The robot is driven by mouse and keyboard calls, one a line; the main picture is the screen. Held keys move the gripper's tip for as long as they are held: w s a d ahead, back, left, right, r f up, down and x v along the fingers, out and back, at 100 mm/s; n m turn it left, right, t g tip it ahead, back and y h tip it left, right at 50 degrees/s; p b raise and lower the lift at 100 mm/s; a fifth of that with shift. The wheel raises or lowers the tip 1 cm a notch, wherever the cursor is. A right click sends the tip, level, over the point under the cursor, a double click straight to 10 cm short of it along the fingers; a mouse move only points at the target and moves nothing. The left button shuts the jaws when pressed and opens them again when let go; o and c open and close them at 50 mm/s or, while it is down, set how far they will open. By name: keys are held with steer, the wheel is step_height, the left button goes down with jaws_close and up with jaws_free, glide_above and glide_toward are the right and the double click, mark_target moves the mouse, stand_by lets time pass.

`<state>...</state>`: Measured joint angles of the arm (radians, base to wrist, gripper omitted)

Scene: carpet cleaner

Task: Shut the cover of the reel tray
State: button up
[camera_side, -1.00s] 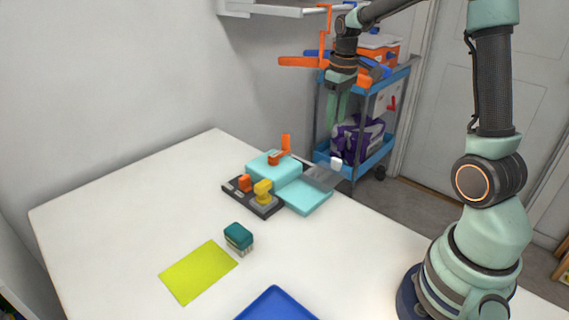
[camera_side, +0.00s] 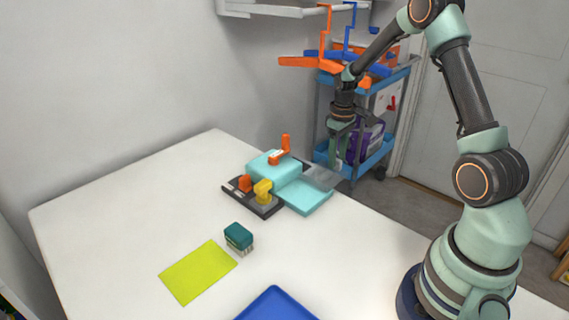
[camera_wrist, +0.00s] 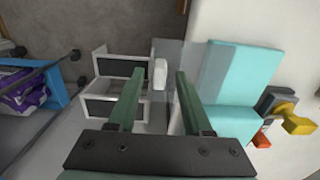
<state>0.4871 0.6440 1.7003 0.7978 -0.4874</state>
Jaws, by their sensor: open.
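The turquoise reel tray (camera_side: 304,198) sits on the white table, attached to the right of a turquoise block (camera_side: 275,168). Its grey see-through cover (camera_side: 322,178) stands open, tilted away toward the table's back edge. The tray also shows in the wrist view (camera_wrist: 225,122). A white tab (camera_wrist: 160,74) on the cover's outer end lies between my fingers. My gripper (camera_side: 338,160) points down at that end of the cover; in the wrist view its fingers (camera_wrist: 159,72) are open, one on each side of the tab. Contact cannot be told.
A teal brush (camera_side: 239,237), a lime cloth (camera_side: 198,272) and a blue tray (camera_side: 276,304) lie nearer. A blue cart (camera_side: 372,160) stands behind the table.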

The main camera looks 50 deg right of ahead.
steer(key=shift+f, duration=0.7)
jaws_close()
stand_by(1.0)
